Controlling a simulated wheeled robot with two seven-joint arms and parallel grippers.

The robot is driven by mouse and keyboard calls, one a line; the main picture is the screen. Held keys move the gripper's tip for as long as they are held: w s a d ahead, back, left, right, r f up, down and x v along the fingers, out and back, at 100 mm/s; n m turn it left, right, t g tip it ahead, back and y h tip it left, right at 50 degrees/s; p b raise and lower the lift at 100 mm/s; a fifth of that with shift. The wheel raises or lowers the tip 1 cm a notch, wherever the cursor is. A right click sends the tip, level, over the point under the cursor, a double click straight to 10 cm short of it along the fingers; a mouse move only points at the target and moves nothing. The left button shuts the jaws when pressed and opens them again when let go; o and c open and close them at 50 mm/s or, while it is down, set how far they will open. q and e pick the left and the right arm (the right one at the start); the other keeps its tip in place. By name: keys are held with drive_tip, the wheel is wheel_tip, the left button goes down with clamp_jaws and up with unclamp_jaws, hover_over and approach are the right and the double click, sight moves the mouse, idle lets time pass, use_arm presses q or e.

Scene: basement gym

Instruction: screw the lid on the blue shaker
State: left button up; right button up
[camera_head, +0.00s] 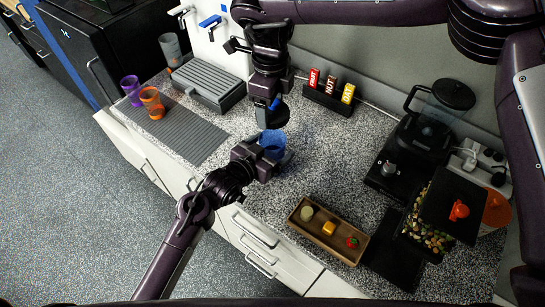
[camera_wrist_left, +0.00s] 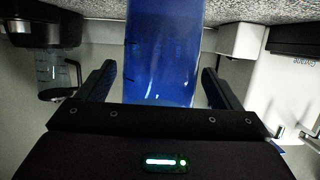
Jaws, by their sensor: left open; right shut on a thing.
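The blue shaker (camera_head: 273,138) stands on the speckled counter, its upper part showing in the head view. In the left wrist view the blue shaker (camera_wrist_left: 162,55) fills the middle as a translucent cup with faint marks. My left gripper (camera_head: 274,158) is open, its fingers on either side of the shaker, with a gap visible in the wrist view (camera_wrist_left: 160,85). My right gripper (camera_head: 270,97) points down just above the shaker, shut on a dark round lid (camera_head: 275,116). The lid is partly hidden by the gripper. I cannot tell whether the lid touches the shaker's rim.
A grey mat (camera_head: 187,132) holds a purple cup (camera_head: 131,90) and an orange cup (camera_head: 152,103). A wooden tray (camera_head: 291,222) with small items lies front right. A rack (camera_head: 323,99) of labelled packs stands behind, a blender (camera_head: 430,120) to the right.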

use_arm(q)
drive_tip(key=shift+w+d+f, duration=0.1)
drive_tip(key=shift+w+d, duration=0.1)
drive_tip(key=shift+w, duration=0.05)
drive_tip(key=c, duration=1.5)
drive_tip(key=shift+o, duration=0.2)
use_arm(e)
drive_tip(key=shift+f, duration=2.45)
